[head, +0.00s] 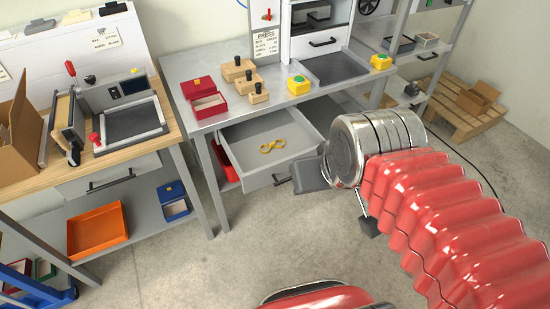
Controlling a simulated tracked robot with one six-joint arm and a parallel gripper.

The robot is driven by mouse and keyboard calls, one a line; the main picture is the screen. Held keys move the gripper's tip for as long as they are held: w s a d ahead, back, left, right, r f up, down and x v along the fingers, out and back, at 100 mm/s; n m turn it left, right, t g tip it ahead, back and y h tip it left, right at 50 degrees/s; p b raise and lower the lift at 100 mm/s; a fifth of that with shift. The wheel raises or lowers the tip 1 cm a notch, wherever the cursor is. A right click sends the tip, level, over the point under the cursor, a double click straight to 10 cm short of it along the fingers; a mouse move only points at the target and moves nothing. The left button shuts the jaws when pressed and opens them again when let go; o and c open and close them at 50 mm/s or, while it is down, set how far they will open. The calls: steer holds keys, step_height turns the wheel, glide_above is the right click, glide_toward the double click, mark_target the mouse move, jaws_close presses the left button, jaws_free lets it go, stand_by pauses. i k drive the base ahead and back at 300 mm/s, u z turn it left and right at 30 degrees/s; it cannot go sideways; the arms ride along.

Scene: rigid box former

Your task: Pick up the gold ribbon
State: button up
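The gold ribbon (272,146) lies as a small looped shape on the floor of an open grey drawer (231,134) under the press bench. Nothing covers it in the head view. My arm comes in from the right with a red ribbed sleeve and ends in a shiny metal wrist (375,147), to the right of the drawer in the picture. A dark grey part (310,175) shows just left of the wrist; I cannot tell whether it belongs to my gripper.
The grey bench (200,63) above the drawer carries a red box (205,102), wooden blocks with black knobs (239,72) and yellow button boxes (299,85). A wooden-topped bench (112,162) stands at left, with an orange tray (97,230) below. The floor before the drawer is clear.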

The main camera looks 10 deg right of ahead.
mark_target(273, 146)
steer(key=k, duration=1)
steer(key=u, duration=0.25)
steer(key=i, duration=0.5)
steer(key=u, duration=0.75)
steer(key=i, duration=0.65)
steer(key=u, duration=0.45)
steer(key=i, duration=1.2)
steer(key=z, duration=0.4)
